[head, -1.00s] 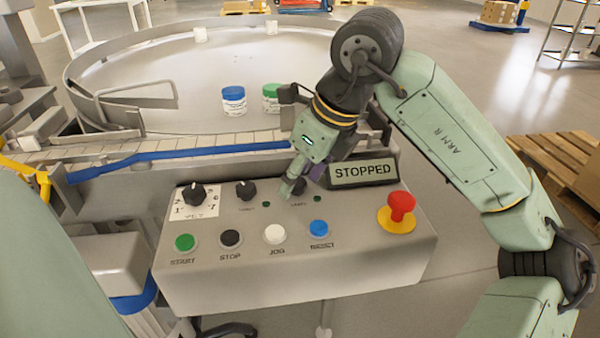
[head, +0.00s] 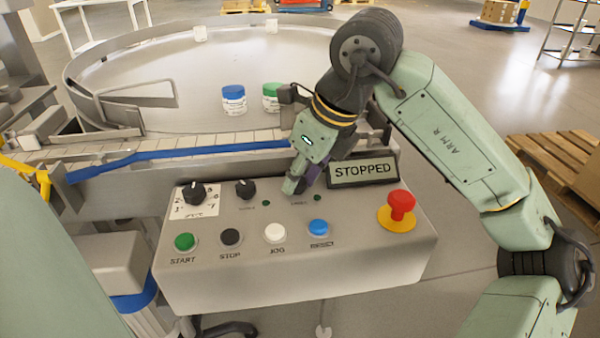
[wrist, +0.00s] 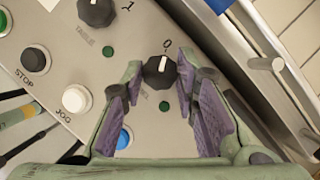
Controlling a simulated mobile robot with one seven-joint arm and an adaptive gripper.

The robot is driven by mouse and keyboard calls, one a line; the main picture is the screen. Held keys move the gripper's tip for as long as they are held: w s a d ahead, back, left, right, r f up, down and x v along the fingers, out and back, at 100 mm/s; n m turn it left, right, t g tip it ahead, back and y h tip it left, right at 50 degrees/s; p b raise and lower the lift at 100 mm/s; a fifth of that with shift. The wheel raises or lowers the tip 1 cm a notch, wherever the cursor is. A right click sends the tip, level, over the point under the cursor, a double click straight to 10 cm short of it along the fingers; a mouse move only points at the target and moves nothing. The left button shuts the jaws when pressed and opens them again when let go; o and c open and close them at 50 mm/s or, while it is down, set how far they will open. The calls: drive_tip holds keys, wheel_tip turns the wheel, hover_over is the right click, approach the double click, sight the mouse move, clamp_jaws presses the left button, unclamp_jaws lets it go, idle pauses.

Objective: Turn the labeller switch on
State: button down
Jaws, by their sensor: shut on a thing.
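The labeller switch, a black knob (wrist: 160,73) with a white pointer line, is on the grey control panel (head: 350,250). In the wrist view its pointer is toward the "0" mark. My gripper (wrist: 158,88) has its purple-padded fingers on either side of the knob and is shut on it. In the head view my gripper (head: 306,187) reaches down to the panel beside the display and mostly hides the knob. A small dark green lamp (wrist: 164,106) is beside the knob. The display (head: 363,171) reads STOPPED.
Another black knob (head: 245,188) and a dial (head: 194,193) are to the left. START (head: 185,242), STOP (head: 230,238), JOG (head: 275,233) and RESET (head: 319,229) buttons line the front. A red emergency stop (head: 401,204) is at right. Jars (head: 233,100) stand on the turntable behind.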

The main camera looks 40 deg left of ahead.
drive_tip(key=shift+f+m+b, duration=0.1)
drive_tip(key=shift+m+b, duration=0.2)
drive_tip(key=shift+f+m+t+b, duration=0.1)
drive_tip(key=shift+m+t+b, duration=0.4)
drive_tip(key=shift+m+b, duration=0.35)
drive_tip(key=m+t+b, duration=0.1)
drive_tip(key=m+b, duration=0.1)
drive_tip(key=m, duration=0.1)
drive_tip(key=shift+s+m+h+b, duration=0.15)
drive_tip(key=shift+m+h+b, duration=0.15)
drive_tip(key=shift+m, duration=0.05)
drive_tip(key=m+t+b, duration=0.1)
drive_tip(key=m, duration=0.2)
drive_tip(key=shift+s+t+h+b, duration=0.1)
drive_tip(key=shift+t+h+b, duration=0.2)
drive_tip(key=shift+b, duration=0.1)
drive_tip(key=shift+s+a+r+m+h, duration=0.1)
drive_tip(key=shift+m+h, duration=0.1)
drive_tip(key=shift+m, duration=0.5)
drive_tip(key=shift+r+m+h, duration=0.1)
drive_tip(key=shift+m+h, duration=0.1)
drive_tip(key=shift+m, duration=0.5)
drive_tip(key=c, duration=1.3)
unclamp_jaws()
